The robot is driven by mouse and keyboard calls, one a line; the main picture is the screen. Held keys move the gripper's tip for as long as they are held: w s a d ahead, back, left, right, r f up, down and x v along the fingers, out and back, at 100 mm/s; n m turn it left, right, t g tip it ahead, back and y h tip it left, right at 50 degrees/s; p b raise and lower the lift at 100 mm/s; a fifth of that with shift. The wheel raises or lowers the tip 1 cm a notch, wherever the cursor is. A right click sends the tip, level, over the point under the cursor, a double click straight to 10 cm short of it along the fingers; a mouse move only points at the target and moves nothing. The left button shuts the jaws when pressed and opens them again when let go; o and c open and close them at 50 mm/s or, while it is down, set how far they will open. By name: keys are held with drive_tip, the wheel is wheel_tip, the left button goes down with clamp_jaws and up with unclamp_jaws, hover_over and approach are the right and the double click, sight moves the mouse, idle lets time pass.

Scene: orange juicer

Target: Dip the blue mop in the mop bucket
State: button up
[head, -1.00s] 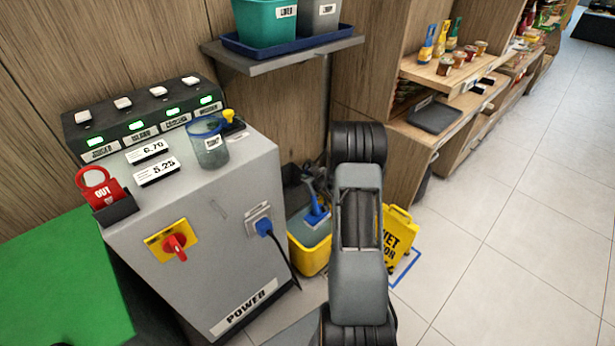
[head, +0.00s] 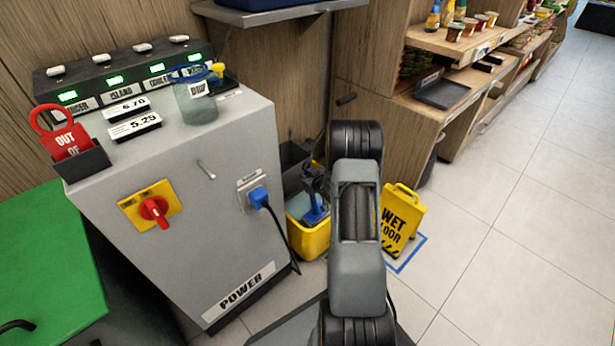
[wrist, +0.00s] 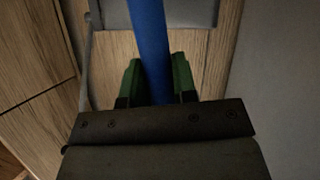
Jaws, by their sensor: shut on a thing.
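The yellow mop bucket (head: 309,240) stands on the floor just right of the grey machine, partly hidden by my arm. A blue part of the mop (head: 315,216) shows at the bucket's opening in the head view. I cannot tell from here whether it rests inside or hangs just above. In the wrist view, the blue mop handle (wrist: 149,35) runs down between the green fingers of my gripper (wrist: 157,78), which are shut on it. In the head view my arm hides most of the gripper.
The grey machine (head: 190,230) with a blue plug (head: 258,195) and black cable stands close left of the bucket. A yellow wet floor sign (head: 401,218) stands right of my arm. Wooden shelves (head: 385,120) are behind. The tiled floor at right is clear.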

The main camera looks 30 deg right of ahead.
drive_tip(key=shift+f+b, duration=2.1)
drive_tip(key=shift+f, duration=1.15)
wheel_tip(320, 180, up, 13)
drive_tip(key=p, duration=0.8)
drive_tip(key=shift+f, duration=0.1)
wheel_tip(320, 180, up, 12)
drive_tip(key=p, duration=0.9)
drive_tip(key=shift+f, duration=0.15)
